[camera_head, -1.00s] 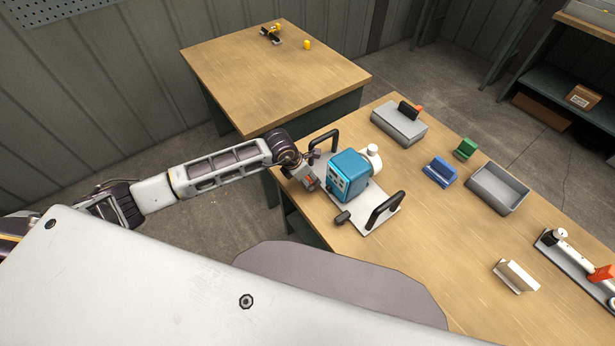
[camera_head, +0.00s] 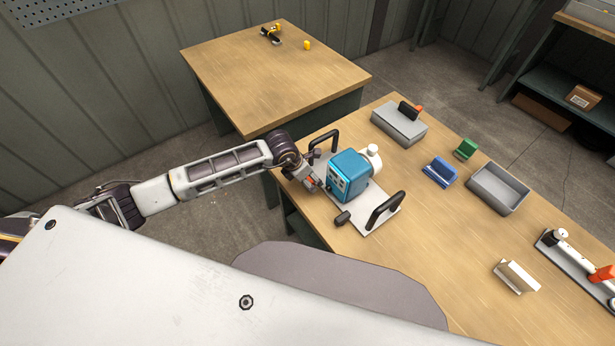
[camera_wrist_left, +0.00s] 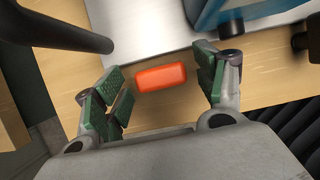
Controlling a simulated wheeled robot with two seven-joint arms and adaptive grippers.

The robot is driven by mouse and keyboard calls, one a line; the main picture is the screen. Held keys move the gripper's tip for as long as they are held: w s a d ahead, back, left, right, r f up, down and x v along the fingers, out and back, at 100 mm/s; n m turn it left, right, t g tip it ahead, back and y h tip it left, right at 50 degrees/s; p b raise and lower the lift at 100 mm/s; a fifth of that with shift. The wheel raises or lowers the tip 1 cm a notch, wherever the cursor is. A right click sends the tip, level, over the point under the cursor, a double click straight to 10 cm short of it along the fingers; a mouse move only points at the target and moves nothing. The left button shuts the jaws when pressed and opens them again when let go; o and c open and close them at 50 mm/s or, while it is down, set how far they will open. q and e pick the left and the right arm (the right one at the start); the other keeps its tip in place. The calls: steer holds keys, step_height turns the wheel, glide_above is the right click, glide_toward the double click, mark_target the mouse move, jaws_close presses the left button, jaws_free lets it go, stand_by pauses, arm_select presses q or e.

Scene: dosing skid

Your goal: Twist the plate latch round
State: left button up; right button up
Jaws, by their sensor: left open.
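The skid plate (camera_head: 374,226) lies at the bench's near left edge and carries a blue pump box (camera_head: 349,176). An orange bar (camera_wrist_left: 161,78), which looks like the plate latch, is at the plate's edge in the left wrist view. My left gripper (camera_wrist_left: 163,82) is open, with one finger on each side of the bar and visible gaps on both sides. In the head view my left gripper (camera_head: 313,182) is beside the plate's left edge and largely hides the bar. The right gripper is out of view.
Black handles rise from the plate at its back left (camera_head: 324,139) and right (camera_head: 384,208). A black knob (camera_head: 342,217) is at its front edge. A grey tray (camera_head: 497,188), a blue block (camera_head: 439,172) and a green block (camera_head: 465,149) stand farther right.

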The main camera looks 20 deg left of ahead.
arm_select(q)
steer(key=v, duration=1.2)
stand_by(0.3)
stand_by(0.6)
